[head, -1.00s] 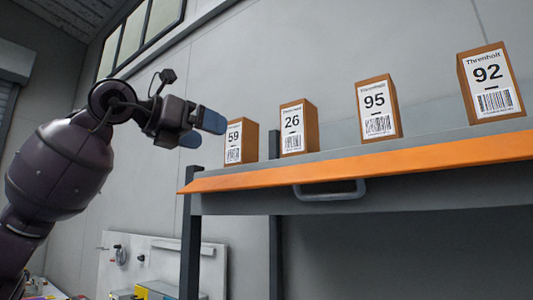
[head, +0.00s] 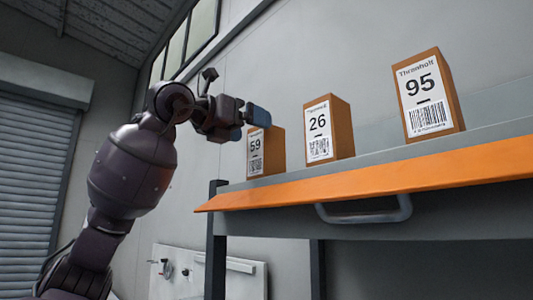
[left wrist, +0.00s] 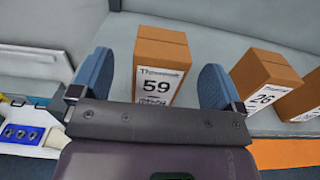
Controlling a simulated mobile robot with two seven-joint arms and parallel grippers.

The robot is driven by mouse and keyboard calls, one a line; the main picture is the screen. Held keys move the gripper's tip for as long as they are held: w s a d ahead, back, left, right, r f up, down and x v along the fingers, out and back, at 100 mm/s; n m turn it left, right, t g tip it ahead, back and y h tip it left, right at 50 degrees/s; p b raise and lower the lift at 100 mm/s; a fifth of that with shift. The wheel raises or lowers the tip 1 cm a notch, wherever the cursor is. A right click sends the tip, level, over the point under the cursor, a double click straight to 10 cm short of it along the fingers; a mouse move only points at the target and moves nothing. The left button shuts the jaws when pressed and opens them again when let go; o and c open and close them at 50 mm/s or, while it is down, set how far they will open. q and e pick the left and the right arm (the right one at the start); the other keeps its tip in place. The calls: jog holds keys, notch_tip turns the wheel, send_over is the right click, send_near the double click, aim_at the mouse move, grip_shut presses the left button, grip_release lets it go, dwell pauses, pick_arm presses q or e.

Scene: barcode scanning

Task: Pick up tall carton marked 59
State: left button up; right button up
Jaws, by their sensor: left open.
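The tall carton marked 59 (head: 266,153) is brown with a white label and barcode. It stands upright at the left end of the shelf in the head view. In the left wrist view the carton marked 59 (left wrist: 160,68) lies ahead, between the two blue fingers. My left gripper (head: 251,122) is open and empty, close to the carton's upper left in the head view. In the left wrist view my left gripper (left wrist: 154,85) has its fingers wide apart, one on each side of the carton's outline. The lower label is partly hidden there by the gripper body. My right gripper is out of view.
The carton marked 26 (head: 329,130) stands just right of 59, and the carton marked 95 (head: 429,92) stands farther right. The shelf's orange front edge (head: 370,180) runs below them, with a grey handle (head: 364,209) underneath. A grey wall is behind.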

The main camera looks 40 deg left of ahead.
aim_at(266, 132)
pick_arm(q)
jog(key=w, duration=0.1)
jog(key=w+p, duration=0.1)
jog(key=w, duration=0.3)
jog(key=shift+w+d, duration=0.1)
jog(key=shift+d, duration=0.25)
jog(key=shift+c, duration=0.2)
jog(key=c, duration=1.4)
jog(key=shift+c, duration=0.4)
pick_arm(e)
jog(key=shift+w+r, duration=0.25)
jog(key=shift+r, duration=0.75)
